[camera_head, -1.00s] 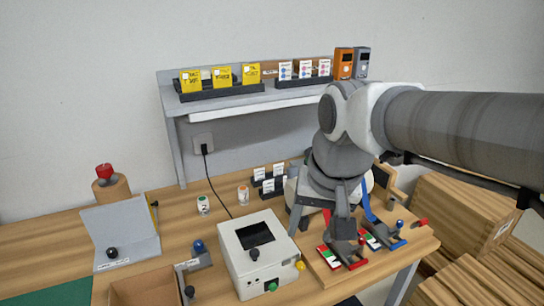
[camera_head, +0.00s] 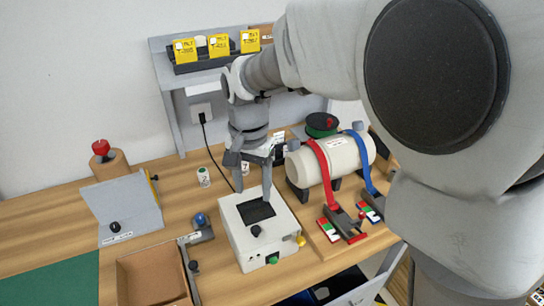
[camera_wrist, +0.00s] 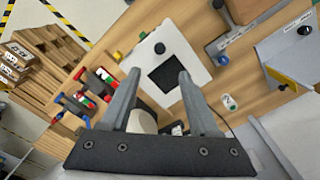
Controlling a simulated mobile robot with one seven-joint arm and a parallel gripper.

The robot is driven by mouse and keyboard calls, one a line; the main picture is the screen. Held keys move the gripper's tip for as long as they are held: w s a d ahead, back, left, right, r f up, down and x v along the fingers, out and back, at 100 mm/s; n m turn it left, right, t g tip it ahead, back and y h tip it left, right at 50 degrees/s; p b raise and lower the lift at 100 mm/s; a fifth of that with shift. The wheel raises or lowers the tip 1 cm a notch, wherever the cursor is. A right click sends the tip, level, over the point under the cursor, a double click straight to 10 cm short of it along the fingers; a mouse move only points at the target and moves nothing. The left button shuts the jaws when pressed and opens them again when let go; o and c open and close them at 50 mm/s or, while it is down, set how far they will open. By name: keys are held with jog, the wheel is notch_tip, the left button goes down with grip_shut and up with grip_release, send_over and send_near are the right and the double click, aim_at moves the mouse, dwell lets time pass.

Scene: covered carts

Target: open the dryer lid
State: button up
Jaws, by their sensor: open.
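A white box-shaped unit (camera_head: 233,235), which looks like the dryer, stands on the wooden table. Its top has a dark square panel or opening (camera_head: 256,211) and a black knob (camera_head: 256,231). A green button (camera_head: 272,259) and a yellow knob (camera_head: 300,240) are on its sides. My gripper (camera_head: 253,188) is open and empty, pointing down above the back part of the unit. In the wrist view, the unit's dark square (camera_wrist: 167,77) lies between my open fingers (camera_wrist: 158,80), with the black knob (camera_wrist: 159,48) beyond their tips. I cannot tell whether the fingers touch anything.
A white cylinder (camera_head: 345,155) with red and blue straps stands to the right. A blue-knobbed grey bracket (camera_head: 200,232), an open cardboard box (camera_head: 130,268) and a grey hinged panel (camera_head: 122,205) are to the left. A shelf with yellow cards (camera_head: 185,48) stands behind.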

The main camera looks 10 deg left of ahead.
aim_at(256, 228)
notch_tip(256, 228, down, 13)
jog(key=shift+f, duration=0.15)
grip_shut()
dwell(0.5)
dwell(1.0)
